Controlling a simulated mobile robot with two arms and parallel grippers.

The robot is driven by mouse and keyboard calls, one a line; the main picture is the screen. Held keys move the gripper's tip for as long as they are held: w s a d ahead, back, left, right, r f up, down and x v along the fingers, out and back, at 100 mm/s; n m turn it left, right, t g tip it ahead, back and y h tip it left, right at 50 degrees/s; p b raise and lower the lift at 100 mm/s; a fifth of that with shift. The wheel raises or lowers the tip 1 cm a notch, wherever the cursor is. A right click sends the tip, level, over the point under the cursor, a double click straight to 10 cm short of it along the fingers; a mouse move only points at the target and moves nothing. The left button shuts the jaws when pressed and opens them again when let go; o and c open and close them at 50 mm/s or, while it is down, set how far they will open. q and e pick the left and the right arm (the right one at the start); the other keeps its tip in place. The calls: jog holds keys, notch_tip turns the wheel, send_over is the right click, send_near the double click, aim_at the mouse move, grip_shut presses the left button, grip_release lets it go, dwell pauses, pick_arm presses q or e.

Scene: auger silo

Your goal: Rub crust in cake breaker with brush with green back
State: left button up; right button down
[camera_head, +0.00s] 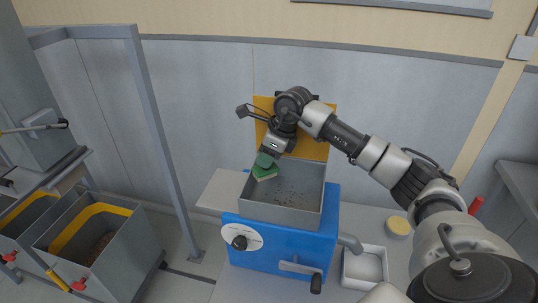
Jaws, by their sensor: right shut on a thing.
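The cake breaker (275,262) is a blue machine with an open grey metal hopper (281,216) on top. Dark crust specks (290,193) lie scattered on the inner surface of the hopper. My right gripper (268,157) reaches in from the right and is shut on the brush with the green back (264,170). The brush is at the hopper's left back corner, with a pale bristle side below its green back. I cannot tell whether the bristles touch the metal. My left gripper is not in view.
A yellow-orange panel (314,150) stands upright behind the hopper. A white tray (366,266) and a small round container with a yellowish top (398,226) are to the right. Grey bins (104,262) and a metal frame post (160,140) stand left. A crank handle (315,283) sticks out in front.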

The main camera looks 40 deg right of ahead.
jog(key=r, duration=0.1)
jog(key=r+p, duration=0.1)
jog(key=r, duration=0.1)
jog(key=r+p, duration=0.1)
jog(key=shift+w+a+r, duration=0.3)
jog(key=shift+a+r, duration=0.05)
jog(key=shift+a, duration=0.05)
jog(key=shift+s+d+r+p, duration=0.1)
jog(key=shift+d+r+p, duration=0.05)
jog(key=shift+r+p, duration=0.55)
jog(key=shift+d, duration=0.1)
jog(key=shift+r+p, duration=0.95)
jog(key=shift+r, duration=0.6)
jog(key=shift+f, duration=0.1)
